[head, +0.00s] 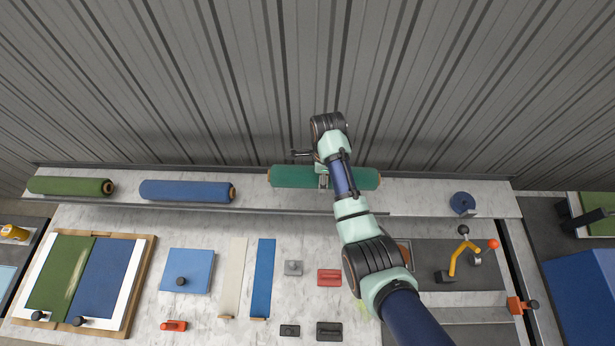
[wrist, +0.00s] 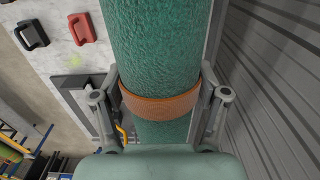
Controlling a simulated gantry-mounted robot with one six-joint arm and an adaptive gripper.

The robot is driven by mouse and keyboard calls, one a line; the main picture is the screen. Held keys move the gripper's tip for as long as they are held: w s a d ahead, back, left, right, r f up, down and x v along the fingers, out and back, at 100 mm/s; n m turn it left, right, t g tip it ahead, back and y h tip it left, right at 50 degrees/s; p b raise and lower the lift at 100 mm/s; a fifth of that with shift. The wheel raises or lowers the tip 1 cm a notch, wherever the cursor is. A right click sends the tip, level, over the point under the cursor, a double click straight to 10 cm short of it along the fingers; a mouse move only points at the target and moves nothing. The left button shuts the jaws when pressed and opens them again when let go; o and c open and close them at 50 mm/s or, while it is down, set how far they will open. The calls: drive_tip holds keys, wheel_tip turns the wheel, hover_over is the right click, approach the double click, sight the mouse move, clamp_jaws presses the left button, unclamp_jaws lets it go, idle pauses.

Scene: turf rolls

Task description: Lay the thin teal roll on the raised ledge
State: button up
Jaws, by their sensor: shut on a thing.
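The teal roll (head: 292,177) lies lengthwise left to right at the raised ledge (head: 425,198), along the back of the bench. I cannot tell whether it rests on the ledge or hangs just above it. My gripper (head: 323,182) is shut on the roll near its middle. In the wrist view the teal roll (wrist: 155,40) runs between both fingers of my gripper (wrist: 162,95), with an orange-brown band around it at the grip. My arm hides part of the roll and ledge in the head view.
A green roll (head: 70,186) and a blue roll (head: 185,191) lie on the ledge to the left. A small blue coil (head: 462,202) stands at its right end. A ribbed wall (head: 200,80) rises behind. Flat sheets, small blocks and handles lie on the bench in front.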

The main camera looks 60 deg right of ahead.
drive_tip(key=shift+f+b, duration=3.25)
drive_tip(key=shift+f, duration=0.15)
drive_tip(key=shift+f+b, duration=1)
drive_tip(key=shift+f, duration=0.9)
drive_tip(key=o, duration=1.5)
drive_tip(key=shift+o, duration=0.2)
wheel_tip(320, 180, up, 8)
drive_tip(key=shift+f, duration=0.2)
